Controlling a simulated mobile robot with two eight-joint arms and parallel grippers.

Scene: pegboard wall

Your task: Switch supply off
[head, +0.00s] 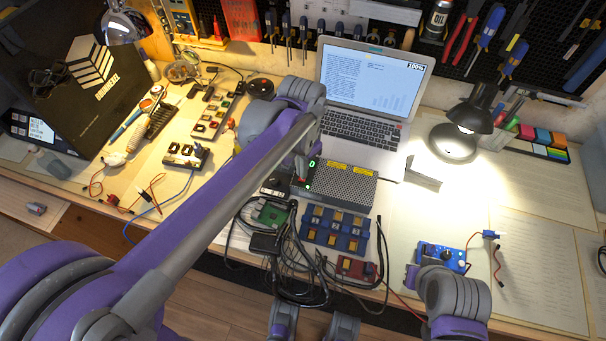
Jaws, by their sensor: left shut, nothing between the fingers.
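The supply (345,187) is a grey box with a perforated top and yellow labels, in front of the laptop. A green lit digit (312,163) shows at its left end, with a small red part (299,181) below it. My left gripper (303,168) is shut and empty at that left end, close to the digit and the red part. My own arm partly hides this end, so I cannot tell whether the fingers touch the supply or how its switch stands. My right arm shows at the lower right, but I cannot make out its gripper.
The open laptop (364,92) stands behind the supply. A blue module rack (334,229), a green board (272,212) and tangled black cables (292,283) lie in front. A lit lamp (472,112) stands right. Papers (535,240) cover the right side.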

